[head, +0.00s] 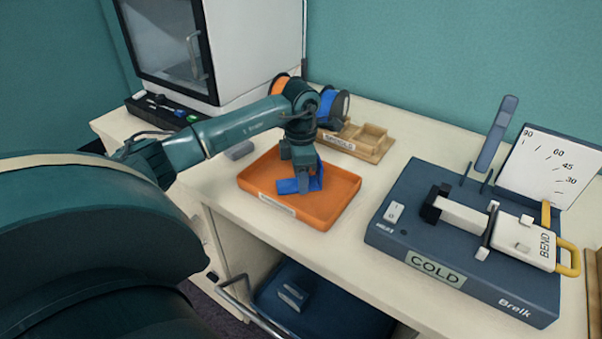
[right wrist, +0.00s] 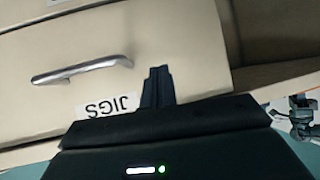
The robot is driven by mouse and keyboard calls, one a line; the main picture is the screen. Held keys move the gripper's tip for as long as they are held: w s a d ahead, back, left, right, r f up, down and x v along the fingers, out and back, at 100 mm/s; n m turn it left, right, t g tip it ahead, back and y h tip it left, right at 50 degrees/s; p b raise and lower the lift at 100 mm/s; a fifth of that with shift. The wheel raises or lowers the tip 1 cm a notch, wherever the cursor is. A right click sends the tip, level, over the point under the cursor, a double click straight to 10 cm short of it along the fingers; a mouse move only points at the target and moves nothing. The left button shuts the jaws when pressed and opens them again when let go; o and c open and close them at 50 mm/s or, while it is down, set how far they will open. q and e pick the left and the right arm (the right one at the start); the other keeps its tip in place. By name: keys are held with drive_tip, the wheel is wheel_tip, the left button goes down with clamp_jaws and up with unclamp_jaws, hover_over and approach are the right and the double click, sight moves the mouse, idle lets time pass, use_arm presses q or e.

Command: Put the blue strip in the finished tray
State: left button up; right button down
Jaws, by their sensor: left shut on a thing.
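The blue strip (head: 289,186) is in the head view, bent, with one part flat and one part standing up. It is low inside the orange tray (head: 338,206), at or just above its floor; I cannot tell whether it touches. The tray has a pale label on its front wall, too small to read. My left gripper (head: 303,182) points down into the tray, shut on the blue strip and hiding part of it. My right gripper (right wrist: 157,86) shows in the right wrist view, its fingers together and empty, in front of a drawer.
The bending machine (head: 420,239), marked COLD, stands to the right with a blue strip-like arm upright behind it. A wooden organiser (head: 357,142) and spools (head: 333,108) are behind the tray. A cream drawer (right wrist: 190,60) labelled JIGS has a metal handle (right wrist: 82,69).

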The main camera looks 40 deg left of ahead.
use_arm(q)
drive_tip(key=o, duration=0.5)
drive_tip(key=shift+f, duration=0.15)
drive_tip(key=o, duration=0.5)
drive_tip(key=shift+c, duration=0.2)
wheel_tip(320, 180, up, 12)
drive_tip(key=b, duration=0.1)
drive_tip(key=shift+r, duration=0.2)
